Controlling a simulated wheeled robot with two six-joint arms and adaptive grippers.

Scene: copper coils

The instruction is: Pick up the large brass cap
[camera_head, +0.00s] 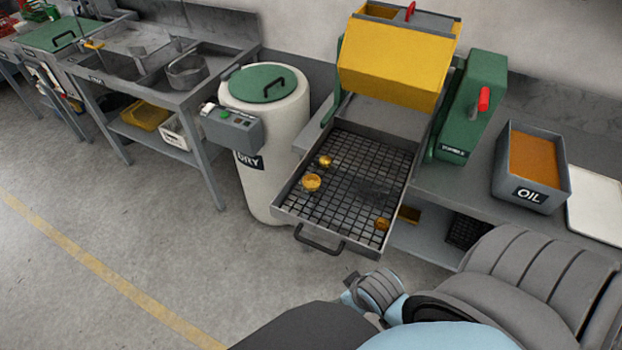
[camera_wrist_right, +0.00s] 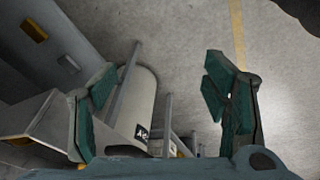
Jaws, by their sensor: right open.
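Three brass pieces lie apart on the mesh tray (camera_head: 285,207) in the head view. The largest-looking is a round, hollow brass cap (camera_head: 311,183) near the tray's left side. A smaller brass piece (camera_head: 325,161) lies just behind it. Another brass piece (camera_head: 383,224) lies near the front right corner. My right gripper (camera_wrist_right: 158,76) is open in the right wrist view, its green fingers wide apart with nothing between them. No brass cap is clearly identifiable in that view. My left gripper is not in view.
A yellow tumbler drum (camera_head: 395,62) stands behind the tray. A white DRY drum (camera_head: 268,150) stands left of it and also shows in the wrist view (camera_wrist_right: 140,100). An OIL bin (camera_head: 529,193) and white tray (camera_head: 597,205) are right. Open floor lies left.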

